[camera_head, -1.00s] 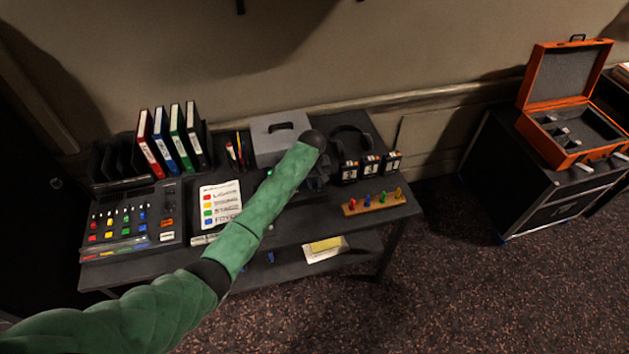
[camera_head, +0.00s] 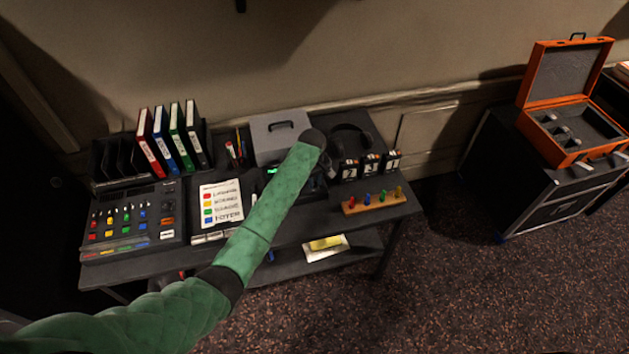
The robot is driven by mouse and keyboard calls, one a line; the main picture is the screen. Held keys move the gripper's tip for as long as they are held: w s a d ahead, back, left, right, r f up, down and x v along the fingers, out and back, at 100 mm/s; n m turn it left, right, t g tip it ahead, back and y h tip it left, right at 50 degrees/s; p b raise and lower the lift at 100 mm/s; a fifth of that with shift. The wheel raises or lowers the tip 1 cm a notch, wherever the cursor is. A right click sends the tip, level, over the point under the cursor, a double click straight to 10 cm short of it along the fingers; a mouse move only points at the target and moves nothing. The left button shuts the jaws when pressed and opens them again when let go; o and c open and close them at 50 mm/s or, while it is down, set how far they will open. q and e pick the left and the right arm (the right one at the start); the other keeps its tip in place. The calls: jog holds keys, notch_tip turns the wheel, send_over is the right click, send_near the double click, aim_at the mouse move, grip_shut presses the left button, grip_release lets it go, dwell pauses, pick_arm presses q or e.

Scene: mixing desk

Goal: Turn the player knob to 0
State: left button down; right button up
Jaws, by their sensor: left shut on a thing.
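The player (camera_head: 271,171), a dark unit with a small lit green display, stands on the desk in front of a grey case. My green left arm crosses in front and hides most of it. My left gripper (camera_head: 316,184) points down at the player's right side, mostly behind the arm's dark end. It is shut on what appears to be the player knob. The knob itself and its pointer are hidden, so its setting cannot be read. My right gripper is not in view.
A mixer (camera_head: 132,222) and a label card (camera_head: 221,204) lie left on the desk (camera_head: 330,224). Binders (camera_head: 172,140) and the grey case (camera_head: 281,137) stand behind. Headphones (camera_head: 352,134), numbered blocks (camera_head: 370,166) and a peg board (camera_head: 374,202) are close right of my gripper.

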pick_arm(q)
jog(key=c, duration=1.3)
grip_release()
jog(key=shift+c, duration=0.2)
jog(key=shift+r+b, duration=0.35)
jog(key=shift+r, duration=0.05)
notch_tip(320, 180, up, 6)
jog(key=b, duration=0.2)
jog(key=shift+a+b, duration=0.1)
jog(key=shift+b, duration=0.25)
jog(key=shift+r, duration=0.55)
